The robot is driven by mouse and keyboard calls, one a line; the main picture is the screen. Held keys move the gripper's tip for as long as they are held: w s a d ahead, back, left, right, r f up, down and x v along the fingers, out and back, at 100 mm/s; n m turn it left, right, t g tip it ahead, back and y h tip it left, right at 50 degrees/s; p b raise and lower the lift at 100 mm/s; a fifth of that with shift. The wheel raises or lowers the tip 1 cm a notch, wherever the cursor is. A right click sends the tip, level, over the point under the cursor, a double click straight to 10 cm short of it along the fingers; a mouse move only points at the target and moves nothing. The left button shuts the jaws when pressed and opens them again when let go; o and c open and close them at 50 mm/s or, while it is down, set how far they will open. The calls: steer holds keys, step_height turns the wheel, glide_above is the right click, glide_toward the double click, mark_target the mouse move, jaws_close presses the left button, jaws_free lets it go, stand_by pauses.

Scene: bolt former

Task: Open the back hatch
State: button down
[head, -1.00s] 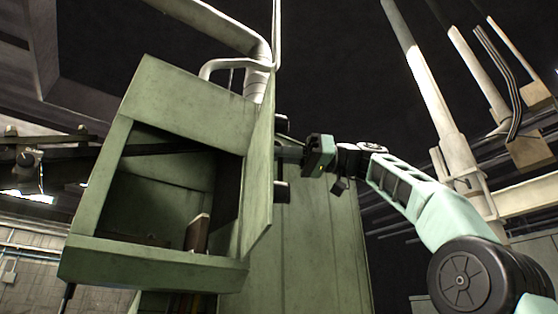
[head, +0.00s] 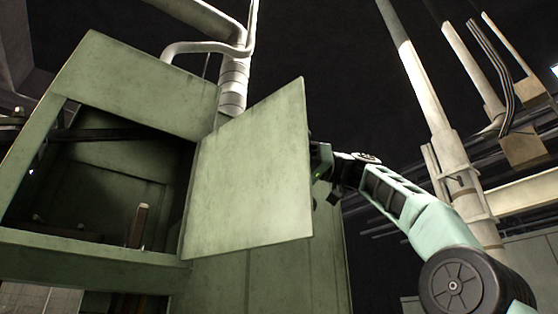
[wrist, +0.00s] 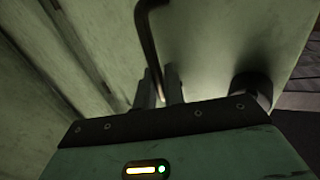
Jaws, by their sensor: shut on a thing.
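The back hatch (head: 250,180) is a flat pale green panel standing wide open on the right side of the green machine housing (head: 135,85). Its inner face shows in the head view, and the dark housing opening is to its left. My gripper is at the outer face of the hatch; in the head view its fingers are hidden behind the panel. In the wrist view my gripper (wrist: 160,90) is shut on the dark bent hatch handle (wrist: 147,35), with the hatch's outer face (wrist: 215,45) behind it.
A brown upright piece (head: 139,226) stands inside the opening. A pale pipe (head: 233,85) rises behind the housing. Pale posts (head: 440,110) and hanging boxes (head: 525,150) stand at the right, beyond my arm.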

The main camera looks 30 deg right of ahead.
steer(key=shift+w+d+g, duration=0.25)
steer(key=shift+d+g, duration=0.05)
stand_by(0.4)
steer(key=c, duration=1.6)
jaws_free()
steer(key=shift+w, duration=0.1)
steer(key=s+d+p, duration=0.1)
steer(key=d, duration=0.4)
steer(key=s+d+p, duration=0.1)
steer(key=d, duration=0.5)
steer(key=s+d+p, duration=0.1)
steer(key=d+p, duration=0.1)
steer(key=d, duration=0.4)
steer(key=shift+s, duration=0.15)
